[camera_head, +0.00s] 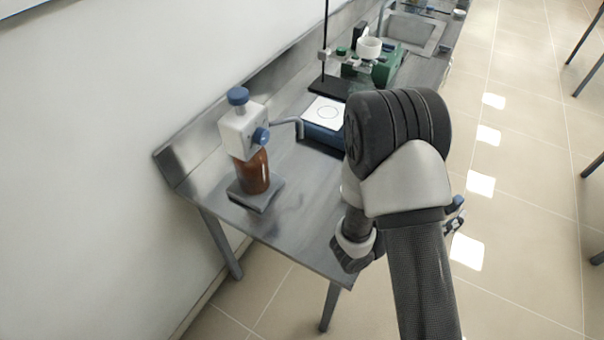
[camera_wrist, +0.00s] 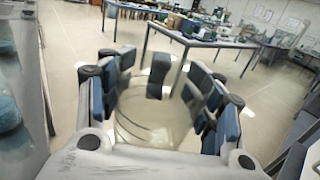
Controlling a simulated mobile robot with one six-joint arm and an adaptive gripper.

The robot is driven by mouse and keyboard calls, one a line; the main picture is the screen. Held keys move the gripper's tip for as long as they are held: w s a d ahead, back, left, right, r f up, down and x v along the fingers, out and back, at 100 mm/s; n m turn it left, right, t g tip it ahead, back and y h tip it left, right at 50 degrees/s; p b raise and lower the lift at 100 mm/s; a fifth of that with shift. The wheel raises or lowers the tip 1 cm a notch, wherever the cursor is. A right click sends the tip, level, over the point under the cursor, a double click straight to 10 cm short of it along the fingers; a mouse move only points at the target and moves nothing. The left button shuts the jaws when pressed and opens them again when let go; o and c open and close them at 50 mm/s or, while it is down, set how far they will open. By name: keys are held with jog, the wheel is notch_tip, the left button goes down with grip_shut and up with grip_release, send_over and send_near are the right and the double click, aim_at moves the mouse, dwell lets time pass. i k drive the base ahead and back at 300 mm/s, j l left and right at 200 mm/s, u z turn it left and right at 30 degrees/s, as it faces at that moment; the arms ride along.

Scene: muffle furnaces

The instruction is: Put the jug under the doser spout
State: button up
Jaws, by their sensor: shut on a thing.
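The doser is a brown bottle (camera_head: 254,172) with a white head (camera_head: 242,131) and blue knobs, standing on a small dark base at the bench's near end. Its thin grey spout (camera_head: 287,122) reaches out to the right and bends down at its tip. My gripper (camera_wrist: 158,88) is shut around a clear, see-through jug (camera_wrist: 150,128) in the wrist view. The jug's outline is faint, and the fingers cover its sides. In the head view my arm hides the jug and most of the gripper, which is right of the bench, away from the spout.
A blue device with a white top plate (camera_head: 327,112) stands behind the spout. Further back are a dark stand (camera_head: 325,84), green equipment (camera_head: 389,66) and a sink (camera_head: 412,34). The metal bench (camera_head: 297,190) is clear right of the doser. Tables (camera_wrist: 198,42) stand across the room.

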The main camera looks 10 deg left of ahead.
aim_at(300, 166)
jog(key=i+l+u, duration=0.25)
jog(key=u, duration=0.2)
jog(key=i+l+u, duration=0.35)
jog(key=u, duration=0.15)
jog(key=i+l+u, duration=0.3)
jog(key=l+u, duration=0.15)
